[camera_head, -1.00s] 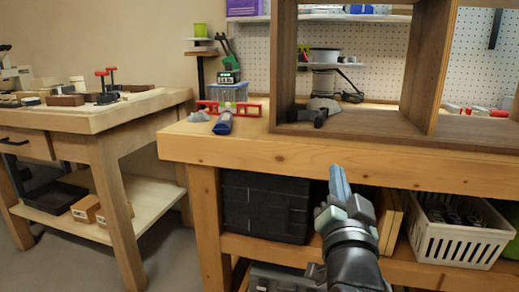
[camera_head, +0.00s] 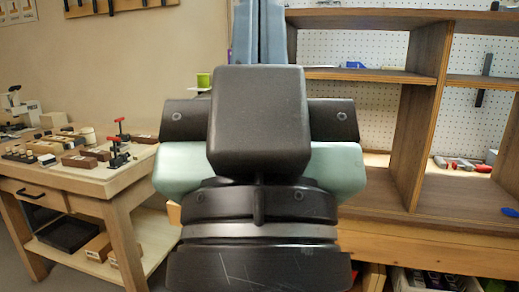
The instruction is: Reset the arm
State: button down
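My gripper (camera_head: 259,30) fills the middle of the head view, very close to the camera and pointing straight up. Its two blue-grey fingers stand side by side at the top edge, with only a thin dark line between them, so it looks shut. I see nothing held. The fingertips run out of the frame. The black and pale green gripper body hides the middle of the bench and the left part of the cabinet.
A wooden cabinet (camera_head: 409,125) stands on the right bench (camera_head: 440,245), with a blue item (camera_head: 510,212) at the right edge. A second workbench (camera_head: 95,186) with clamps and blocks stands left. A green cup (camera_head: 203,80) shows behind my gripper.

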notch_tip(320, 180, up, 26)
jog(key=p, duration=2.3)
jog(key=shift+f, duration=0.15)
